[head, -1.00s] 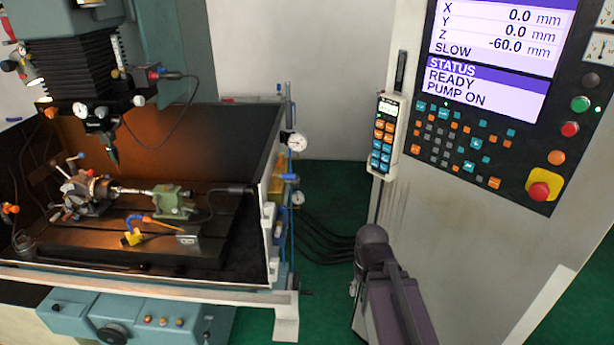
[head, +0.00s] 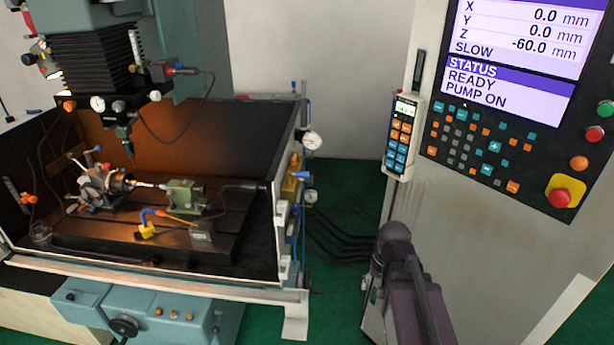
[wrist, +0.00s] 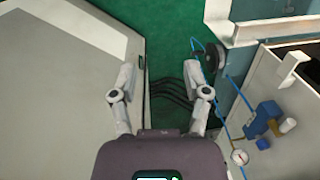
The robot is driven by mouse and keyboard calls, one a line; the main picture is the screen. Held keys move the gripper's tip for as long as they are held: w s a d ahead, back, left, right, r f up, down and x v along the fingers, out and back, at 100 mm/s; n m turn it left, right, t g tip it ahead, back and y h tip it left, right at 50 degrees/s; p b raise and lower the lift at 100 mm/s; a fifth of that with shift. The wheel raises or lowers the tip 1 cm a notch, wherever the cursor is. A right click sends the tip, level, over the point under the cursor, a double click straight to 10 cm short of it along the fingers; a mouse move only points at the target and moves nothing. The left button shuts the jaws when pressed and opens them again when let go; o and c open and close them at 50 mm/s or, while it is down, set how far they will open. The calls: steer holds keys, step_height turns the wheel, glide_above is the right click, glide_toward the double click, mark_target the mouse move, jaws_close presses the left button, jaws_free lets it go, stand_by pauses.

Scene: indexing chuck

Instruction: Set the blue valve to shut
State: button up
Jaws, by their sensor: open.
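A blue valve part (wrist: 262,118) shows in the wrist view at the right, on the pale side panel of the machine, with a white piece beside it. In the head view, small blue fittings (head: 303,176) sit on the right end of the machine's enclosure, below a round gauge. I cannot tell which is the named valve, nor its setting. My gripper (wrist: 161,72) is open and empty in the wrist view, its fingers spread above the green floor. It is apart from the blue part, which lies to its right. The head view shows my arm but not the fingertips clearly.
A control cabinet (head: 500,230) stands close on the right, with a pendant (head: 401,135) on its edge. The machine enclosure (head: 225,130) is at left. Black hoses (head: 335,240) cross the narrow green floor gap. A gauge (head: 312,140) juts from the enclosure's end.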

steer(key=w+a+r+m+y, duration=0.2)
steer(key=w+a+m+y, duration=0.25)
steer(key=w, duration=0.25)
steer(key=m+y, duration=1.1)
steer(key=y, duration=0.1)
glide_toward(303, 177)
steer(key=d, duration=0.3)
steer(key=shift+w+d+f+n+t, duration=0.1)
steer(key=shift+w+d+n+t, duration=0.05)
steer(key=shift+d+n+t, duration=0.15)
steer(key=shift+a, duration=0.1)
steer(key=a, duration=1.3)
steer(key=shift+w+a, duration=0.25)
steer(key=shift+w, duration=0.05)
